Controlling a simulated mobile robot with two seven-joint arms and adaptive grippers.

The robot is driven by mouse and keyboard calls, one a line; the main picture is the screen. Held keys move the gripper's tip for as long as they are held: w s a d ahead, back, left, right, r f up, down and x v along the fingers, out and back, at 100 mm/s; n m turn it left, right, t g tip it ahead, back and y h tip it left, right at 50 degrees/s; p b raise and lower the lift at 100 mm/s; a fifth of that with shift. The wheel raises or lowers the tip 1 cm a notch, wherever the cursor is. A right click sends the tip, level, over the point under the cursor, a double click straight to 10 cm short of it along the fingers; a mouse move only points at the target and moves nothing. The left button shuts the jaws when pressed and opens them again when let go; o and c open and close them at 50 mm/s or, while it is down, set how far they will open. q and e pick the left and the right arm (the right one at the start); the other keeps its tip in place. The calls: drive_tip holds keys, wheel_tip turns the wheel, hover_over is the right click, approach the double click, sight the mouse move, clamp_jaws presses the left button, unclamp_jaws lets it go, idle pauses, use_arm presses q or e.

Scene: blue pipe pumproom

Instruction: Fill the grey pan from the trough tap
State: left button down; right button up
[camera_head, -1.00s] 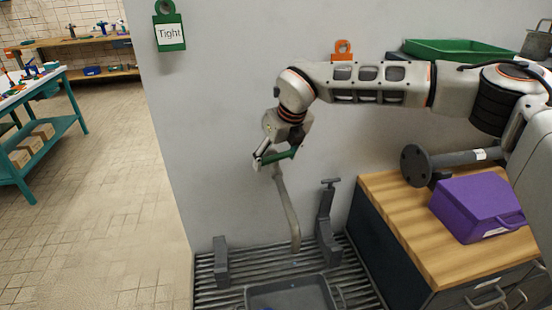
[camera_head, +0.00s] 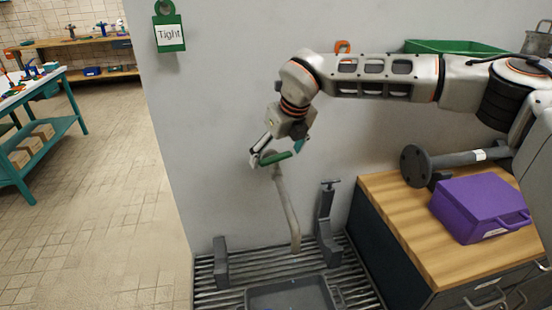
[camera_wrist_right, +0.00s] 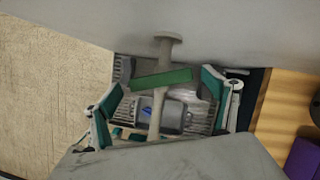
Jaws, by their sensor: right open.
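The trough tap's pale spout (camera_head: 288,212) hangs down from the wall. Its green lever (camera_head: 275,158) is at the top and also shows in the wrist view (camera_wrist_right: 161,79). My right gripper (camera_head: 279,150) is open at the lever; in the wrist view its two fingers (camera_wrist_right: 165,92) stand apart on either side of it, with gaps visible. The grey pan (camera_head: 291,292) sits on the slatted trough below the spout, cut off by the lower edge. A small blue patch shows in the pan (camera_wrist_right: 176,118); I cannot tell whether it is water. No clear stream shows. My left gripper is out of view.
Grey uprights stand left (camera_head: 221,262) and right (camera_head: 327,225) on the trough grate (camera_head: 222,292). A wooden-topped cabinet (camera_head: 393,215) at right carries a purple box (camera_head: 478,208) and a grey flanged pipe (camera_head: 420,165). A green "Tight" tag (camera_head: 169,30) hangs on the wall.

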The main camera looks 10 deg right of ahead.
drive_tip(key=v, duration=1)
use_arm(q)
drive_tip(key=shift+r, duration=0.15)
use_arm(e)
drive_tip(key=shift+f, duration=0.1)
idle(0.8)
drive_tip(key=p+x, duration=0.4)
drive_tip(key=x, duration=0.6)
drive_tip(key=shift+w+a+f+p, duration=0.1)
drive_tip(key=shift+w+f+p, duration=0.1)
drive_tip(key=shift+f+p, duration=0.15)
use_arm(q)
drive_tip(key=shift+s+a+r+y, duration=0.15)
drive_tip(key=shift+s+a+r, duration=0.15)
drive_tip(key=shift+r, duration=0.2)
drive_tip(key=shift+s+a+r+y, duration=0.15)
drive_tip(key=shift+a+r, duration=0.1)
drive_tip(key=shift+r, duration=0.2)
use_arm(e)
drive_tip(key=shift+w+f, duration=0.15)
drive_tip(key=shift+f, duration=0.2)
